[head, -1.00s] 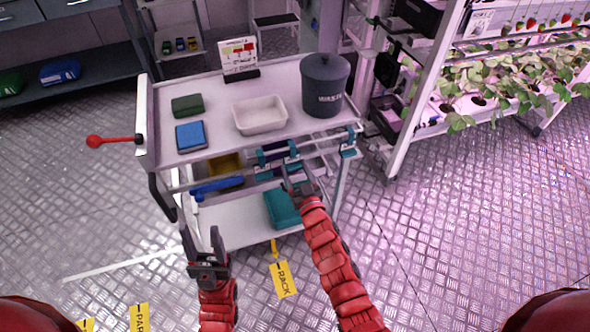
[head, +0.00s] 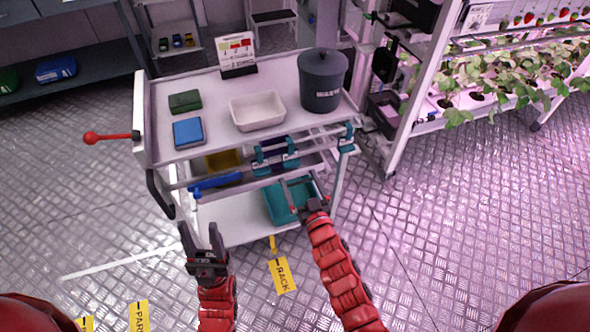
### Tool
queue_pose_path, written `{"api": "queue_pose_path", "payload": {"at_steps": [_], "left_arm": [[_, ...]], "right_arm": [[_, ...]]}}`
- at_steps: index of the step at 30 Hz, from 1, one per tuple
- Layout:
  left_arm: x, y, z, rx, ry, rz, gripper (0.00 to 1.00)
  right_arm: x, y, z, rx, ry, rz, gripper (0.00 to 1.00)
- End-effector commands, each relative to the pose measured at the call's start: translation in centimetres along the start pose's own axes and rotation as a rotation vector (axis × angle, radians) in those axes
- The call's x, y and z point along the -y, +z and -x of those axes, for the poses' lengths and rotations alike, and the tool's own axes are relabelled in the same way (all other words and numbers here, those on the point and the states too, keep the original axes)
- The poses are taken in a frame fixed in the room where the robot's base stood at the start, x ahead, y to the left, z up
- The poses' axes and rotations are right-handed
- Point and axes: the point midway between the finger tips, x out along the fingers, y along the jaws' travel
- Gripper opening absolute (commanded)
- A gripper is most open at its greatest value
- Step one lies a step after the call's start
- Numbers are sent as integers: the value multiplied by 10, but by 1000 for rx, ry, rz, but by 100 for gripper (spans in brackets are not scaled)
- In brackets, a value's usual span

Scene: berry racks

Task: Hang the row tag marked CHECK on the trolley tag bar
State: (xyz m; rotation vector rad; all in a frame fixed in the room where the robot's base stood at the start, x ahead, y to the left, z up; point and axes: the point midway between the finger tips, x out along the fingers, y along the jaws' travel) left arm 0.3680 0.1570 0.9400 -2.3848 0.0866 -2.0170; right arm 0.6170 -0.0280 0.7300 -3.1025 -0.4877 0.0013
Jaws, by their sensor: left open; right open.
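The tag bar (head: 238,172) runs along the near side of the white trolley (head: 222,133). Two teal clip-like pieces (head: 290,152) sit close together on it, with something dark between them; a third teal piece (head: 347,136) is at its right end. I cannot read CHECK anywhere, and cannot tell whether the dark thing is a tag. My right gripper (head: 299,190) is open, apart from the bar, just below the paired pieces and in front of a teal bin (head: 282,205). My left gripper (head: 200,238) is open and empty, left of the trolley's lower shelf.
On top are a white tray (head: 258,112), a lidded grey bin (head: 322,82), a blue box (head: 188,132) and a green box (head: 185,101). Floor is clear to the right.

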Motion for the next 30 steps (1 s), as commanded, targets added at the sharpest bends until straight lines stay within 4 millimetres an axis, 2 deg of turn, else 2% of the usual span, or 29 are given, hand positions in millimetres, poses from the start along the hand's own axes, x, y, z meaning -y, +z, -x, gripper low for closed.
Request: {"api": "queue_pose_path", "payload": {"at_steps": [1,9,15,21,27,30], "left_arm": [[0,0,2,0,0,0,50],[0,1,7,0,0,0,50],[0,2,9,0,0,0,50],[0,2,10,0,0,0,50],[0,2,9,0,0,0,50],[0,1,6,0,0,0,50]], "right_arm": [[0,2,13,1,0,0,99],[0,2,72,2,0,0,99],[0,2,101,2,0,-1,99],[0,0,112,-3,0,-1,99],[0,-1,112,-4,-1,0,99],[2,-12,111,-42,-11,2,99]]}}
